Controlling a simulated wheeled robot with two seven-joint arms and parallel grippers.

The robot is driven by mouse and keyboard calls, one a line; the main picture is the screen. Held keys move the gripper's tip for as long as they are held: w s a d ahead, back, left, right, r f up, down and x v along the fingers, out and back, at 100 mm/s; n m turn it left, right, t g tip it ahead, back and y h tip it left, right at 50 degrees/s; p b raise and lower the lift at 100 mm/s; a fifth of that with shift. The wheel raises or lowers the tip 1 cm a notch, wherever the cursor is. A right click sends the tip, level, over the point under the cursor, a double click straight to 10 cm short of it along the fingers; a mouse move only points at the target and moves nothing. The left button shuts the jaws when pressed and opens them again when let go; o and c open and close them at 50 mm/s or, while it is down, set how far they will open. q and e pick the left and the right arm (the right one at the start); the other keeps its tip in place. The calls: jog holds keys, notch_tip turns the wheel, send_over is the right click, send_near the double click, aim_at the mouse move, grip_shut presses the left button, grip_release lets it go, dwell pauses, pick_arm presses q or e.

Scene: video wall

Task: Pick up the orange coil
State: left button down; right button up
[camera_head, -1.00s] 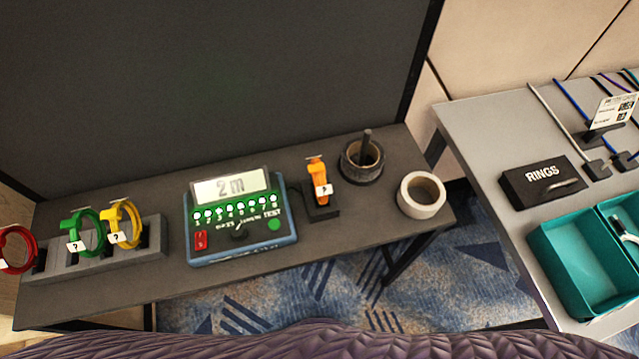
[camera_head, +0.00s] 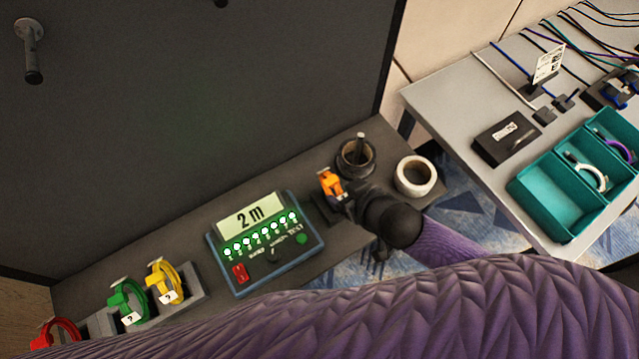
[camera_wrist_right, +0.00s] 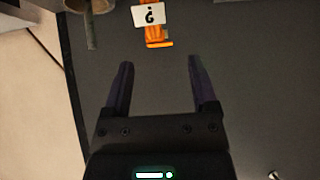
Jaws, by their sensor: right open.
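The orange coil (camera_head: 330,183) stands on its dark holder near the right part of the dark table, beside the tester. It also shows in the right wrist view (camera_wrist_right: 157,32) with a white "?" tag, straight ahead of the fingertips and between their lines. My right gripper (camera_wrist_right: 159,72) is open and empty, apart from the coil. In the head view my right wrist and gripper (camera_head: 352,200) reach over the table from the right and cover part of the coil's holder. My left gripper is not in view.
A tester (camera_head: 265,243) reading "2 m" sits left of the coil. A dark round pot (camera_head: 354,160) and a white tape roll (camera_head: 416,176) stand close by on the right. Yellow (camera_head: 163,283), green (camera_head: 128,302) and red (camera_head: 58,334) coils sit at the left. A side table holds teal trays (camera_head: 556,205).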

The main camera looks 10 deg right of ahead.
aim_at(337, 185)
jog(key=b+x, duration=0.1)
jog(key=x, duration=0.1)
jog(key=b+x, duration=0.1)
jog(key=x, duration=0.2)
jog(key=b+x, duration=0.1)
jog(key=x, duration=0.1)
jog(key=shift+w+d+f, duration=0.2)
jog(key=shift+w+f, duration=0.05)
jog(key=shift+f, duration=0.15)
jog(key=shift+w, duration=0.15)
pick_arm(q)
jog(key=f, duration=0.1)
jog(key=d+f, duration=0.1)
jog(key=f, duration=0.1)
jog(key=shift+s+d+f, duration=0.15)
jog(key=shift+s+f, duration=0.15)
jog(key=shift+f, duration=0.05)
pick_arm(e)
jog(key=c, duration=0.5)
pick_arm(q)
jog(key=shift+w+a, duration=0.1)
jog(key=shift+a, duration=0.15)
pick_arm(e)
grip_shut()
